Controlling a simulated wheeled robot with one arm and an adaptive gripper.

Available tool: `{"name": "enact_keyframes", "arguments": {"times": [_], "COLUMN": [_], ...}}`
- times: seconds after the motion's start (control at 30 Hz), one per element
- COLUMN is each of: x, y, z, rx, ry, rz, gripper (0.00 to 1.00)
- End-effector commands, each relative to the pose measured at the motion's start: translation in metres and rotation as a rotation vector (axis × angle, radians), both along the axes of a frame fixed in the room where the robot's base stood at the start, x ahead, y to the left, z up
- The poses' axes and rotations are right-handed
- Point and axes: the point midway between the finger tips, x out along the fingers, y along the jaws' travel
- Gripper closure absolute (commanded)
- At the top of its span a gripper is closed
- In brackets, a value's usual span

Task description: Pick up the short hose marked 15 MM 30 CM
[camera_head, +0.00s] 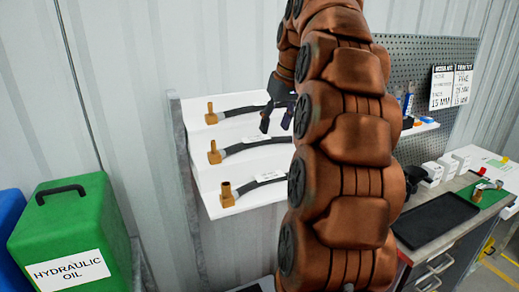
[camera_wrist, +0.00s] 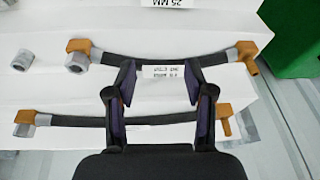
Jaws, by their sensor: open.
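Black hoses with brass elbow ends lie on a white stepped rack (camera_head: 222,172): a top hose (camera_head: 240,112), a middle hose (camera_head: 245,146) and a bottom hose (camera_head: 252,186). Their small tags are too small to read, so I cannot tell which is marked 15 MM 30 CM. My gripper (camera_head: 277,117) is open in front of the rack; my arm hides the hoses' right parts. In the wrist view the open fingers (camera_wrist: 159,76) stand either side of the white tag of one hose (camera_wrist: 108,60), seemingly empty. A second hose (camera_wrist: 75,121) passes behind the fingers.
A green hydraulic oil container (camera_head: 75,232) stands at the left, beside a blue one (camera_head: 10,225). At the right is a workbench with a black tray (camera_head: 436,218) and white boxes (camera_head: 447,165). A pegboard (camera_head: 415,62) with paper signs is behind.

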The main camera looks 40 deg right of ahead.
Motion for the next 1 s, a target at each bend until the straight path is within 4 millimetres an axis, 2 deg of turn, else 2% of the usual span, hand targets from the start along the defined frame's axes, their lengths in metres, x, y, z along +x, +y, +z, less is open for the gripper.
{"name": "enact_keyframes", "arguments": {"times": [0.03,0.2,0.4,0.57,0.8,1.0], "x": [-0.002,-0.016,-0.031,-0.034,-0.025,-0.022], "y": [-0.019,-0.068,-0.102,-0.11,-0.111,-0.112], "z": [0.003,0.014,0.022,0.021,-0.004,-0.002], "rx": [-0.011,-0.045,-0.074,-0.082,-0.077,-0.082], "ry": [-0.017,-0.05,-0.074,-0.08,-0.076,-0.08], "rz": [-0.021,-0.065,-0.099,-0.108,-0.105,-0.107], "gripper": [0.47,0.47,0.47,0.47,0.47,0.47]}}
